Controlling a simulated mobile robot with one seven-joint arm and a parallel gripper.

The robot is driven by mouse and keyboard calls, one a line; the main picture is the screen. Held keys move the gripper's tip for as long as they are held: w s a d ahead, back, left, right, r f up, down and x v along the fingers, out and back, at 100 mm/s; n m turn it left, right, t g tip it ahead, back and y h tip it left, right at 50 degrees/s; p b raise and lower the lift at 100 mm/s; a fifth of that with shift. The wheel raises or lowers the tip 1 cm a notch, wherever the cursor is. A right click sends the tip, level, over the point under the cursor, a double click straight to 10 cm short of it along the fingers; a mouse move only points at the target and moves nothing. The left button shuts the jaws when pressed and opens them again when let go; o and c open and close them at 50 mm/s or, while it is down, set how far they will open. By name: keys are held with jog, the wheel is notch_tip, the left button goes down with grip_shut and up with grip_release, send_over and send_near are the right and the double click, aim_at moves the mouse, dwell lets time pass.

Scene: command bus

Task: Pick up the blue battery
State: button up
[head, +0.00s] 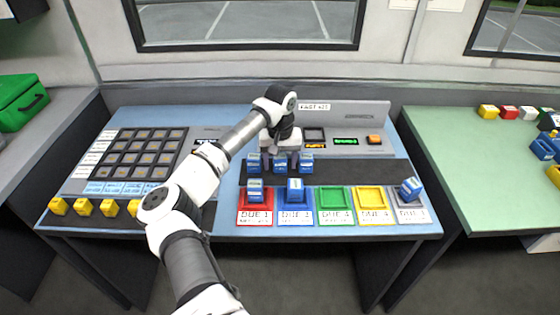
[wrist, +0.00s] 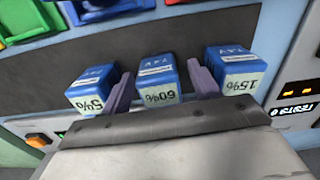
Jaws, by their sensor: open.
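Several blue batteries with white labels are in view. Three stand in a row on the dark strip: the middle one, marked 60% (wrist: 158,85), one marked 5% (wrist: 92,88) and one marked 15% (wrist: 235,75). In the head view the row shows a left battery (head: 254,163) and a right battery (head: 306,164). My gripper (head: 279,152) is over the middle one. In the wrist view its purple fingers (wrist: 161,75) are open, one on each side of the 60% battery; I cannot tell whether they touch it.
More blue batteries stand on the red tray (head: 242,217), the blue tray (head: 310,217) and the grey tray (head: 424,214). The green tray (head: 335,198) and yellow tray (head: 371,198) are empty. Yellow blocks (head: 83,207) line the left front. The neighbouring batteries stand close beside my fingers.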

jog(key=c, duration=1.2)
jog(key=shift+o, duration=0.2)
